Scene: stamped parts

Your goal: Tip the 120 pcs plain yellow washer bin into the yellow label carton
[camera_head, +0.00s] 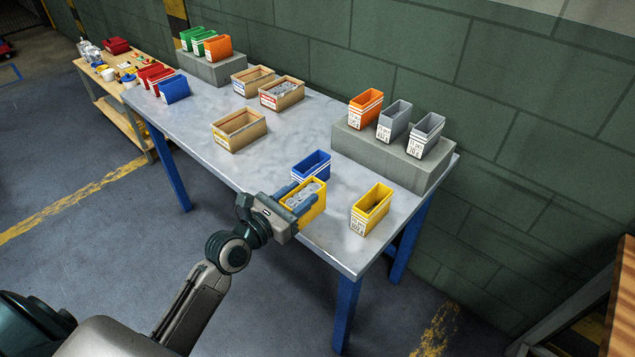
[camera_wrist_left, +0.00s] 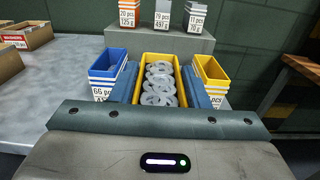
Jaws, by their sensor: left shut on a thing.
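My left gripper (camera_head: 300,197) is shut on a yellow bin (camera_head: 317,211) holding grey washers, at the table's front edge. In the left wrist view the same bin (camera_wrist_left: 160,57) sits between the two blue fingers, upright, with several flat ring washers (camera_wrist_left: 159,84) inside. Its label is hidden, so its count cannot be read. A second yellow bin (camera_head: 371,209) with a white label stands apart to the right. The carton with a yellowish label (camera_head: 239,131) stands open on the table to the left, and looks empty. My right gripper is not in view.
A blue bin (camera_head: 311,166) stands just behind the held bin. Two more cartons, one with a blue label (camera_head: 254,80) and one with a red label (camera_head: 281,94), stand farther back. Orange and grey bins stand on a grey riser (camera_head: 380,152). The tabletop between carton and held bin is clear.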

